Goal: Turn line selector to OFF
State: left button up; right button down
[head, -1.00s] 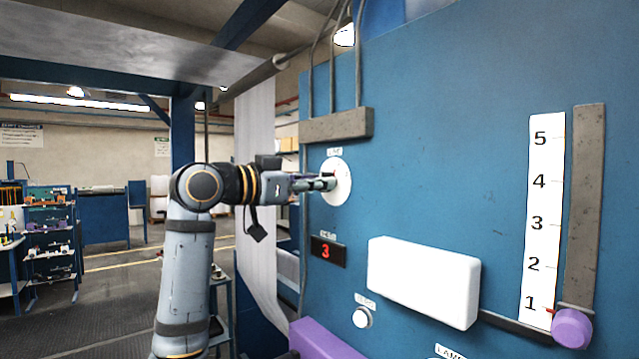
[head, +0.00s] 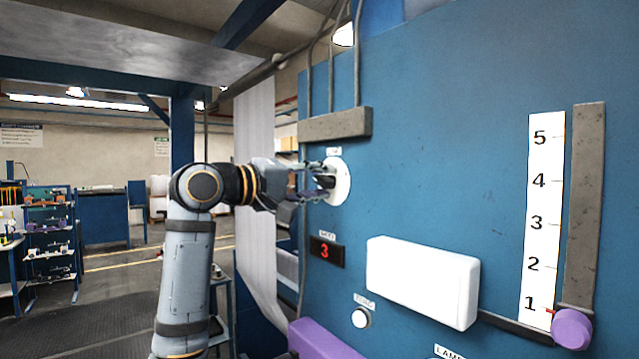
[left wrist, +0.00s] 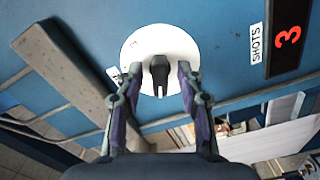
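The line selector is a black knob (left wrist: 159,72) on a round white plate (left wrist: 146,46), set on the blue machine panel. In the left wrist view the fingers of my left gripper (left wrist: 158,70) are apart, one on each side of the knob, with gaps showing on both sides. The plate's markings are mostly hidden or too small to read. My right gripper is not in view.
Below the dial is a red display (head: 325,250) reading 3. A white button (head: 360,318), white box (head: 425,282) and purple block (head: 322,340) stick out from the panel. A grey bracket with conduits (head: 338,124) is above. A scale with a purple knob (head: 572,328) is at right.

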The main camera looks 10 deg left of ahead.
pick_arm(q)
jog(key=shift+w+d, duration=0.1)
jog(key=shift+s+a+f, duration=0.1)
jog(key=shift+s+a, duration=0.1)
jog(key=b+v, duration=0.3)
jog(key=v, duration=0.3)
jog(key=shift+s+a, duration=0.2)
jog(key=shift+s, duration=0.1)
jog(key=shift+d, duration=0.1)
